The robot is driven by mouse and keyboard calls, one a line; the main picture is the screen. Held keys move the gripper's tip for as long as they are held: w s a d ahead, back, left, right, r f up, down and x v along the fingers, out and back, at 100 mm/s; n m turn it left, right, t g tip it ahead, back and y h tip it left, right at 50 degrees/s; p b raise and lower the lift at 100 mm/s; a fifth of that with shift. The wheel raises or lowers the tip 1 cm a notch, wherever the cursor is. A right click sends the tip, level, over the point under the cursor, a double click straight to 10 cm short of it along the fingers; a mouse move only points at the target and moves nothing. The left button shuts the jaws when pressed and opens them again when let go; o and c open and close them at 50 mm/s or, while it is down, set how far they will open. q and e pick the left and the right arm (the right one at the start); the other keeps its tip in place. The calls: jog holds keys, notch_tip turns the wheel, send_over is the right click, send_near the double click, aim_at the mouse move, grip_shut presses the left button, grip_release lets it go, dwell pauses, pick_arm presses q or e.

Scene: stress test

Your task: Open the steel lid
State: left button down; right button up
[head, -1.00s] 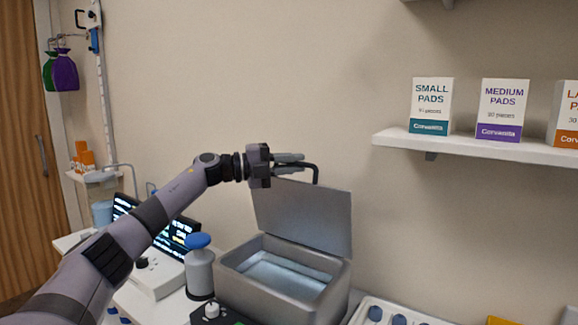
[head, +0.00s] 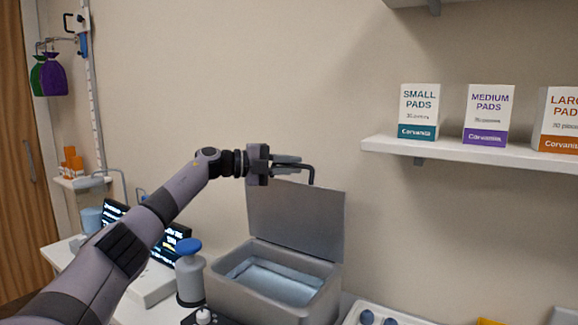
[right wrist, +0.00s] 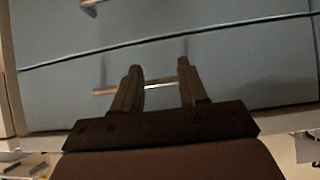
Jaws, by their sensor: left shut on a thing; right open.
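The steel lid (head: 297,217) stands raised, close to upright, at the back of the steel box (head: 262,299) in the head view. The box is open at the top and a pale bluish inside shows. My left gripper (head: 292,164) is shut on the black lid handle (head: 312,176) at the lid's top edge. My right gripper (right wrist: 160,88) is open in the right wrist view, its two fingers apart in front of a metal drawer handle (right wrist: 156,86). I cannot tell whether they touch it.
A dispenser bottle with a blue top (head: 190,273) stands just left of the box. A monitor (head: 172,244) is behind my left arm. A wall shelf (head: 470,153) with pad boxes is at right. A tray (head: 378,314) lies right of the box. Blue-grey drawers (right wrist: 240,65) fill the right wrist view.

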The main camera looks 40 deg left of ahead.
pick_arm(q)
jog(key=c, duration=1.2)
grip_release()
jog(key=shift+s+a+f, duration=0.1)
jog(key=shift+s+a, duration=0.15)
jog(key=shift+s, duration=0.05)
jog(key=b+v, duration=0.2)
jog(key=v, duration=0.4)
jog(key=shift+s, duration=0.2)
